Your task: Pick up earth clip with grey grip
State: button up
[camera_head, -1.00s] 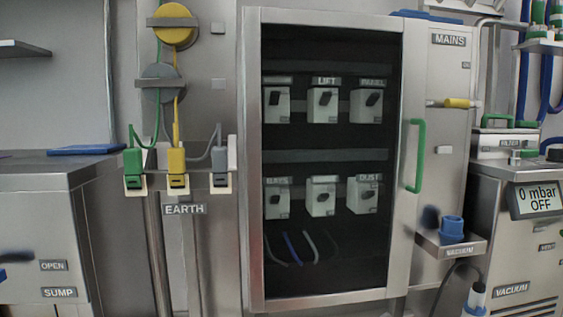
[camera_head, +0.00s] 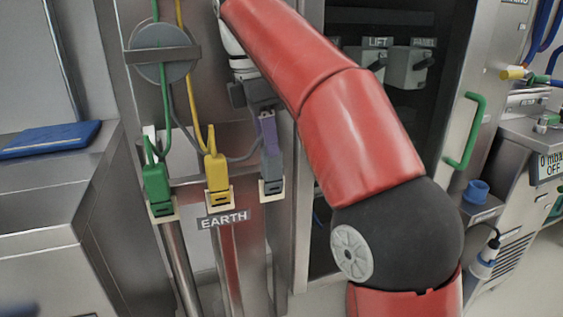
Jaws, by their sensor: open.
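The earth clip with the grey grip (camera_head: 271,170) is the rightmost of three clips on the rail above the EARTH label (camera_head: 223,219). It stands upright on its pale holder. My gripper (camera_head: 268,138) comes down from above, its purple-grey fingers at the top of the grey grip. The jaws are open. I cannot tell whether the fingers straddle the grip or touch it. The yellow clip (camera_head: 217,172) and the green clip (camera_head: 157,184) sit to its left, each on its own holder.
Green, yellow and grey cables hang close left of my gripper, by a round grey reel (camera_head: 162,54). A glass-fronted cabinet stands behind my red arm. A blue pad (camera_head: 48,139) lies on the left bench. A green handle (camera_head: 466,131) is at right.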

aim_at(273, 168)
jog(key=shift+w+d+f, duration=0.1)
jog(key=shift+d+f, duration=0.1)
jog(key=shift+f, duration=1.05)
jog(key=shift+w+d+f, duration=0.1)
jog(key=shift+d+f, duration=0.05)
jog(key=shift+f, duration=1.1)
jog(key=shift+w+d+f, duration=0.1)
jog(key=shift+d+f, duration=0.1)
jog(key=shift+f, duration=1.05)
grip_shut()
jog(key=shift+r, duration=0.1)
jog(key=shift+r, duration=3.35)
jog(key=s+d+b, duration=0.1)
jog(key=s+d, duration=0.1)
jog(key=s, duration=0.6)
jog(key=s+d+b, duration=0.2)
jog(key=s+d, duration=0.1)
jog(key=s, duration=0.6)
jog(key=shift+s, duration=0.15)
jog(key=shift+r, duration=0.1)
